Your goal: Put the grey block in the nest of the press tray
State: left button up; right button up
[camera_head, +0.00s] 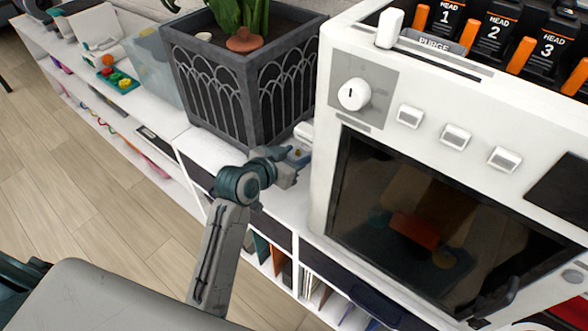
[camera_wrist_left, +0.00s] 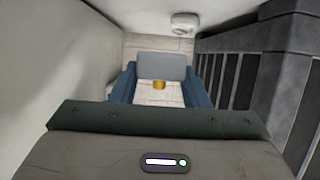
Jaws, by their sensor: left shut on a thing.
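My left gripper (camera_head: 294,160) reaches into the gap between the planter and the white machine, low over the white shelf top. In the left wrist view, its two blue fingers (camera_wrist_left: 160,80) are closed on the grey block (camera_wrist_left: 162,66), which spans the space between their tips. In the head view the block is too small and covered to make out clearly. I cannot pick out the press tray or its nest in either view. My right gripper is not in view.
The dark planter (camera_head: 235,97) stands left of the gripper; its ribbed side fills the right of the wrist view. The white machine (camera_head: 325,190) stands close on the right. A small white object (camera_head: 304,131) lies behind the gripper. The gap is narrow.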

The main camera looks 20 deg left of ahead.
pick_arm(q)
notch_tip(320, 180, down, 5)
jog(key=shift+s+f, duration=0.15)
jog(key=shift+f+p, duration=0.25)
jog(key=shift+p, duration=0.15)
jog(key=shift+f, duration=0.15)
jog(key=shift+f, duration=0.1)
jog(key=o, duration=1)
